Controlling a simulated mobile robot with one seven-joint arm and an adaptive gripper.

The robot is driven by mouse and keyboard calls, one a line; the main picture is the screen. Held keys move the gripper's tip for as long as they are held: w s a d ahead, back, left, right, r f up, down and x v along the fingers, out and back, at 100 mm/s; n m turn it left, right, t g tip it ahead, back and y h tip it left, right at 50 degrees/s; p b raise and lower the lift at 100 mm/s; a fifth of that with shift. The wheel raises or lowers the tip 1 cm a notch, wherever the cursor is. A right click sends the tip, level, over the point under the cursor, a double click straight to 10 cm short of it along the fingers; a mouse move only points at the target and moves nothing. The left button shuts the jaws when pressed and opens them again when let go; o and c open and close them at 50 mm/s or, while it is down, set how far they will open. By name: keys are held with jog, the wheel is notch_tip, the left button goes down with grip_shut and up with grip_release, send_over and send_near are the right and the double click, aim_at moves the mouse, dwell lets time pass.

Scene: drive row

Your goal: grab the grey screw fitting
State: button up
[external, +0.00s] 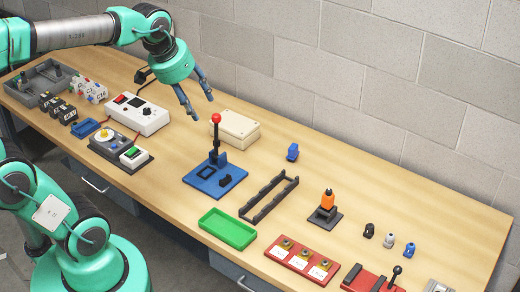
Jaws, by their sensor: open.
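A small grey fitting (389,240) stands on the wooden table at the right. My gripper (202,107) is open and empty, pointing down above the table's back half. It is far to the left of the fitting, near the red-knobbed lever press (215,160) and the cream box (235,128).
A green tray (228,229) and red fixtures (302,260) are in front. A block wall (400,80) runs behind.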

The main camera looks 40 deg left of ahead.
jog(key=w+d+g+p, duration=0.2)
jog(key=w+d, duration=0.9)
jog(key=w, duration=0.3)
jog(key=n+g+p, duration=0.1)
jog(key=g+p, duration=0.2)
jog(key=p, duration=0.1)
send_over(391, 235)
notch_tip(391, 235, down, 32)
jog(key=shift+s+a+f+y, duration=0.1)
jog(key=shift+s+f+y, duration=0.1)
jog(key=shift+s+y, duration=0.1)
jog(key=shift+w+f, duration=0.1)
jog(key=shift+f, duration=4.2)
jog(key=shift+f, duration=0.15)
jog(key=shift+w+f, duration=0.1)
jog(key=shift+f, duration=2.35)
